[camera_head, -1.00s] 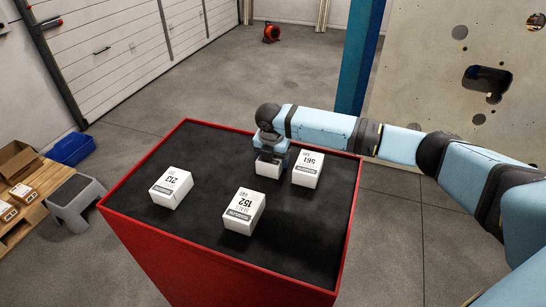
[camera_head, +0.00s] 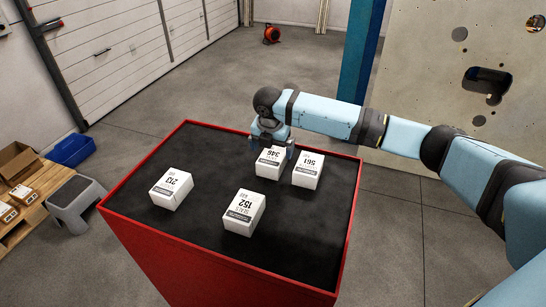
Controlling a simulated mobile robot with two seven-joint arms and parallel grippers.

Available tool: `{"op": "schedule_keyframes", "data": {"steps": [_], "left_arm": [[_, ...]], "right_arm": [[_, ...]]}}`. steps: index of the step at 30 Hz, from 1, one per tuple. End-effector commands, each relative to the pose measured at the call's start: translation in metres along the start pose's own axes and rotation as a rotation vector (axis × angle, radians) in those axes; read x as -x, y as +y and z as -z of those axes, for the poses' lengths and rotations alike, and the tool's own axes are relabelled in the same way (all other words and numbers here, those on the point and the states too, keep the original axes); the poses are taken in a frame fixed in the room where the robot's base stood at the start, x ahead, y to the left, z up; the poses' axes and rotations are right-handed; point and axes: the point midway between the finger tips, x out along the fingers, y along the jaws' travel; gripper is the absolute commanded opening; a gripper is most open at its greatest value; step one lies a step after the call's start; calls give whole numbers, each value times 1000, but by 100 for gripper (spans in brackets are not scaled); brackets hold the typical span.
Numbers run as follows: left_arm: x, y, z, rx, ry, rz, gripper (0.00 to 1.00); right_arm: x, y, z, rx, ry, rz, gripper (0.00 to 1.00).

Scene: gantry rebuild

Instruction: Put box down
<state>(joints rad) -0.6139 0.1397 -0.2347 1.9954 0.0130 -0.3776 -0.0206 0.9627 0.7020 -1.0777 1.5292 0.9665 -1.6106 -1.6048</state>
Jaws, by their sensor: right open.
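A white box labelled 346 (camera_head: 270,163) rests on the black top of the red cabinet (camera_head: 160,223), close beside the white box labelled 561 (camera_head: 308,170). My right gripper (camera_head: 272,143) is just above and behind the 346 box, with its fingers open; one finger shows near the box's right side. Part of the gripper is hidden by its own wrist. White boxes labelled 213 (camera_head: 171,189) and 152 (camera_head: 243,212) stand apart on the same top. My left gripper is not in the picture.
The front and back left of the black top are clear. A grey step stool (camera_head: 76,200), a blue bin (camera_head: 71,150) and a pallet (camera_head: 28,208) with cardboard boxes stand at the left. A blue post (camera_head: 358,55) and a pale panel (camera_head: 440,70) stand behind my right arm.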

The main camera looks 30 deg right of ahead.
Motion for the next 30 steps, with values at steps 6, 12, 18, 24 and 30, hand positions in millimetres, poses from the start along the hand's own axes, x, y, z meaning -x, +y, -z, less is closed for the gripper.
{"op": "schedule_keyframes", "data": {"steps": [6,12,18,24,30], "left_arm": [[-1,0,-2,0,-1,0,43],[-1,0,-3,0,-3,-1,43],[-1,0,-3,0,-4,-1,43],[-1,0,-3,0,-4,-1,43],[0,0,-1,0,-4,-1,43]], "right_arm": [[45,0,0,0,-1,-2,100],[66,0,0,-1,0,1,100],[69,0,0,-1,0,1,100],[69,0,0,-1,0,1,100],[72,0,-1,-1,0,0,100]]}}
